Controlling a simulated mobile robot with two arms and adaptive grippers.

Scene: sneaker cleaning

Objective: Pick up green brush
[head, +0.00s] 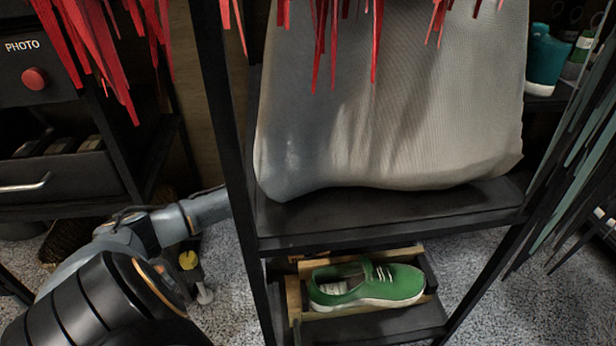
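I cannot make out a green brush in the head view. The clearest green thing is a green sneaker (368,284) with white laces and sole, lying in a wooden tray (294,300) on the lower shelf. An arm of mine comes in from the lower left and reaches toward the shelf's left post. Its end passes out of sight near that post, so my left gripper is hidden. My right gripper is not in view.
A large grey fabric thing (400,110) fills the upper shelf (390,217). Red strips (320,40) hang at the top. A black cabinet (60,175) with a red button (35,79) stands left. Speckled floor (545,300) is open at lower right.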

